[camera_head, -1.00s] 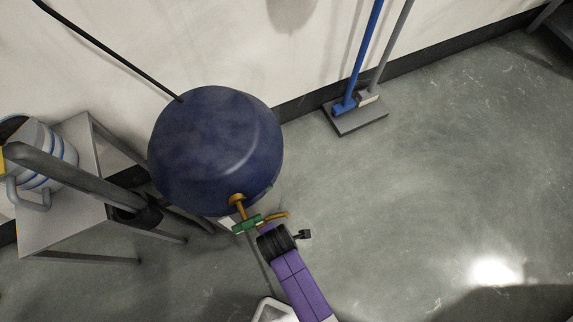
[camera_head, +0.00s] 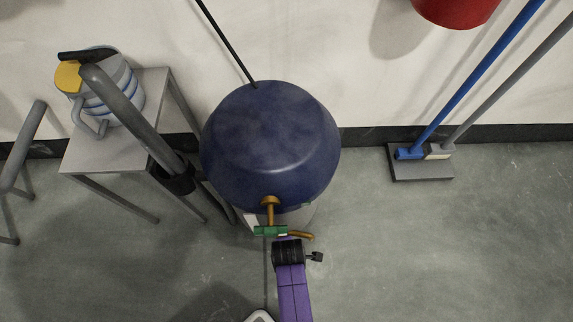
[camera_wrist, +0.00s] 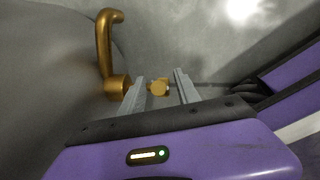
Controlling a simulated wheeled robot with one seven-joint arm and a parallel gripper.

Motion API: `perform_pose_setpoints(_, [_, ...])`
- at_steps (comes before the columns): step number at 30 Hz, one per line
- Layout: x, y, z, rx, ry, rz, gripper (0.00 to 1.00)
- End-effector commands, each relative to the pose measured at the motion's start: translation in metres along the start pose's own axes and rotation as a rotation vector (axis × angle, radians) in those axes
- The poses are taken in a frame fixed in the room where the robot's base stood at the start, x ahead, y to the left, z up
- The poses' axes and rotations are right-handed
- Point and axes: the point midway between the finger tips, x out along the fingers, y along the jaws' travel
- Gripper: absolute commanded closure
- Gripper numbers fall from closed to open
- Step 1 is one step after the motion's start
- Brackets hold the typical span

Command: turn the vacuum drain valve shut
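The dark blue tank (camera_head: 270,145) stands against the wall in the head view. A brass pipe (camera_head: 270,208) comes out of its lower front, with a green handle (camera_head: 270,231) across it and a brass spout (camera_head: 300,235) pointing right. My gripper (camera_wrist: 158,78) is at the valve, just below the green handle in the head view. In the wrist view its two grey fingers are apart, with a round brass end (camera_wrist: 158,88) showing between them. A curved brass pipe (camera_wrist: 104,45) is just left of the fingers. I cannot make out the green handle there, nor any contact.
A grey metal table (camera_head: 125,150) with a striped jug (camera_head: 112,92) stands left of the tank. A grey tube ends in a black cuff beside it. The floor at right is clear.

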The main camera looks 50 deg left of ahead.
Motion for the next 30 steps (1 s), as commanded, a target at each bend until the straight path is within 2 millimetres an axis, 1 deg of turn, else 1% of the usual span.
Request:
perform_pose_setpoints(5, [-0.0003, 0.0001, 0.0000, 0.000, 0.000, 0.000, 0.61])
perform_pose_setpoints(6, [-0.0003, 0.0001, 0.0000, 0.000, 0.000, 0.000, 0.63])
perform_pose_setpoints(8, [-0.0003, 0.0000, 0.0000, 0.000, 0.000, 0.000, 0.75])
perform_pose_setpoints(9, [-0.0003, 0.0000, 0.0001, 0.000, 0.000, 0.000, 0.83])
perform_pose_setpoints(12, [-0.0003, 0.0000, 0.0001, 0.000, 0.000, 0.000, 1.00])
perform_pose_setpoints(23, [0.0003, -0.0005, 0.0011, 0.005, 0.024, 0.004, 1.00])
perform_pose_setpoints(30, [0.0027, -0.0010, 0.0047, 0.021, 0.137, 0.025, 1.00])
